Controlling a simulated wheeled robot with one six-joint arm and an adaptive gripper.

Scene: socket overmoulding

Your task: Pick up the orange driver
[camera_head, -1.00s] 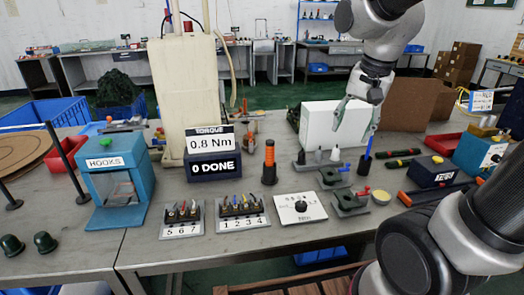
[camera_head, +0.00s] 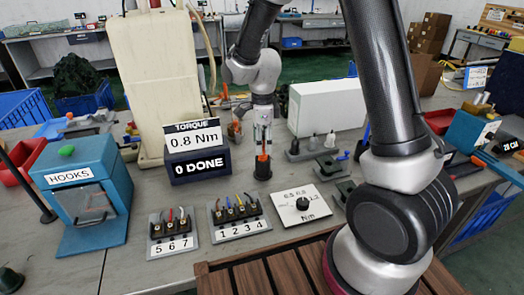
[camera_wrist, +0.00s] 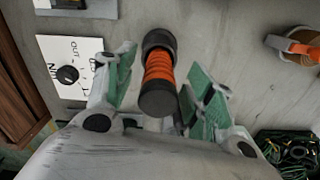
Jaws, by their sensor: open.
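The orange driver (camera_head: 263,152) stands upright in a dark round holder (camera_head: 263,171) on the bench, just right of the torque display. In the wrist view the orange driver (camera_wrist: 160,70) shows an orange ribbed grip with a black end towards the camera. My gripper (camera_head: 263,138) is above it in the head view and hides its upper part. In the wrist view my gripper (camera_wrist: 165,85) is open, its green-padded fingers on either side of the driver with gaps showing.
The torque display (camera_head: 194,150) stands left of the driver. The torque dial plate (camera_head: 302,204) and numbered terminal blocks (camera_head: 238,217) lie in front. A white box (camera_head: 328,106) stands behind right. An orange-handled tool (camera_wrist: 297,46) shows at right in the wrist view.

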